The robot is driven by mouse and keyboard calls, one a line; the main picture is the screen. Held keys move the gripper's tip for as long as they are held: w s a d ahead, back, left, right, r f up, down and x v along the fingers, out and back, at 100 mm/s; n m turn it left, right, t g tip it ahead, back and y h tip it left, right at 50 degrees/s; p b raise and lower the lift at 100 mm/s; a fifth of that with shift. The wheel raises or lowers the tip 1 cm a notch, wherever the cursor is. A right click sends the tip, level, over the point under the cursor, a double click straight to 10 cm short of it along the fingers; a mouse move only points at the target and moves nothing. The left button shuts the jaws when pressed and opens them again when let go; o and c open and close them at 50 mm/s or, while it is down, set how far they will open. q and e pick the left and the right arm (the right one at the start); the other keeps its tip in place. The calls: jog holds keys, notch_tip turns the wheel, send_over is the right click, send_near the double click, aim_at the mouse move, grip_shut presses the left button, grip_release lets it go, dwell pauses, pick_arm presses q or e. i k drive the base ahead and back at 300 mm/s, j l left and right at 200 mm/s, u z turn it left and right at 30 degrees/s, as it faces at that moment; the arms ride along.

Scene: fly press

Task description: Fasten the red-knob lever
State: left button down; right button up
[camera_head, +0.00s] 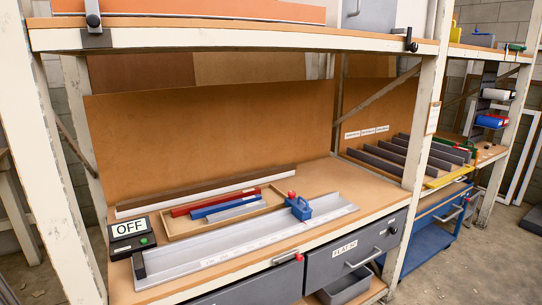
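A small lever (285,259) with a red knob (299,257) sits on the front edge of the wooden bench, left of the grey drawer. Its thin metal arm lies roughly along the edge; whether it is latched is too small to tell. A second red knob (291,194) tops a blue block (300,208) on the long grey metal channel (225,246). Neither of my grippers shows in the head view.
A control box (131,235) marked OFF stands at the channel's left end. A wooden tray (174,230) holds red, blue and grey bars. A rack post (418,150) and overhead shelf (240,40) frame the bench. A grey drawer (350,252) is below.

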aim_at(299, 257)
jog(key=i+j+u, duration=0.15)
jog(key=i+j, duration=0.15)
jog(key=i, duration=0.15)
jog(key=i+j+u, duration=0.1)
jog(key=i+j, duration=0.2)
jog(key=i, duration=0.2)
